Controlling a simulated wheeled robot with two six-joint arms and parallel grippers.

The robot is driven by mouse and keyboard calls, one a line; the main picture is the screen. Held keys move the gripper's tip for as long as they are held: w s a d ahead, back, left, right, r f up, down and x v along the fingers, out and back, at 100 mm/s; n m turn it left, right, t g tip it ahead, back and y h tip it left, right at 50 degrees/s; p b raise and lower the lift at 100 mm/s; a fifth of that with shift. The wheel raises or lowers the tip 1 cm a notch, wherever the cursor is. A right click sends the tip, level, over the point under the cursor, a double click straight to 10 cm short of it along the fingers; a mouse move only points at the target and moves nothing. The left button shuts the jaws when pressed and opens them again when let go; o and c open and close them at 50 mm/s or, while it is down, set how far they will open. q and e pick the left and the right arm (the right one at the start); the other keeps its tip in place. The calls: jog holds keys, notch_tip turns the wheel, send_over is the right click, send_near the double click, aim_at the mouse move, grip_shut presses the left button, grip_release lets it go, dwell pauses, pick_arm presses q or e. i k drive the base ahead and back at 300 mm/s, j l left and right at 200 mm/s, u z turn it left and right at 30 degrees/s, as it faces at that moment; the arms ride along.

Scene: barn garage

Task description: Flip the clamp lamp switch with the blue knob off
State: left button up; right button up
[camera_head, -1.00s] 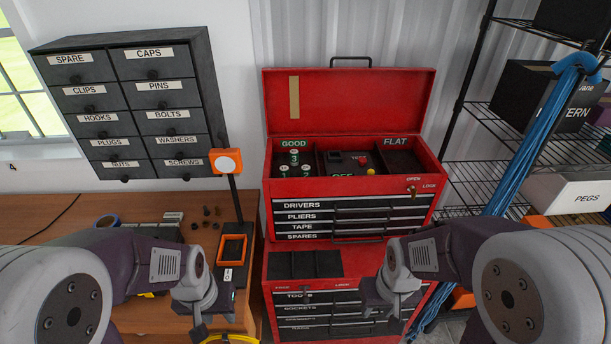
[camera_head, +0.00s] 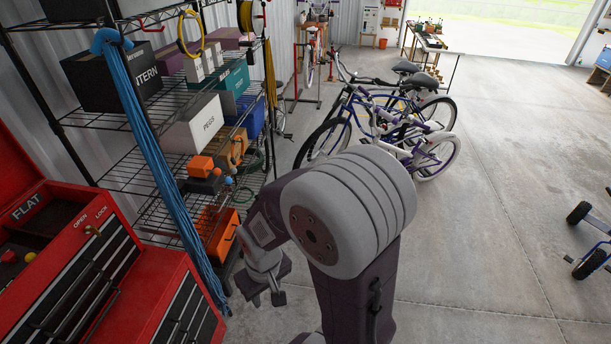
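I cannot make out the clamp lamp or a switch with a blue knob in this view. My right gripper (camera_head: 265,290) hangs low at the left of centre, in front of the shelf rack and to the right of the red tool chest. It is small and dark here, and I cannot tell whether its fingers are open or shut. It shows nothing held. My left gripper is out of view.
The red tool chest (camera_head: 150,285) stands at the lower left. A wire shelf rack (camera_head: 130,185) with bins and a blue rope (camera_head: 150,150) is beside it. Bicycles (camera_head: 345,125) stand beyond my arm. A workbench (camera_head: 432,42) is far back.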

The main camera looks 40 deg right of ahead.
aim_at(228, 181)
jog(key=z, duration=0.8)
